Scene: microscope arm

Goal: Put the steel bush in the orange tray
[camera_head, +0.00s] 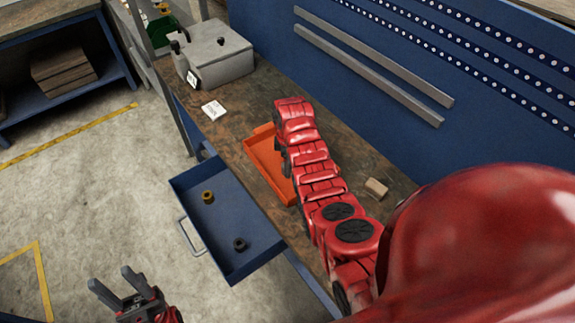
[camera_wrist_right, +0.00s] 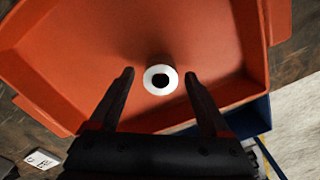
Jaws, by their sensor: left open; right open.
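The orange tray (camera_head: 262,160) lies on the workbench, partly covered by my right arm in the head view. In the right wrist view the tray (camera_wrist_right: 80,45) fills most of the picture. The steel bush (camera_wrist_right: 148,83), a pale ring with a dark hole, shows against the tray's floor. My right gripper (camera_wrist_right: 160,73) is open, its fingers on either side of the bush with gaps visible. I cannot tell whether the bush rests on the tray floor. My left gripper (camera_head: 122,284) is open and empty, low at the left, away from the bench.
An open blue drawer (camera_head: 225,225) holds a brass bush (camera_head: 208,197) and a dark bush (camera_head: 239,244). A grey box (camera_head: 220,55) stands at the bench's far end, with a white card (camera_head: 214,110) near it. A small tan block (camera_head: 376,187) lies right of my arm.

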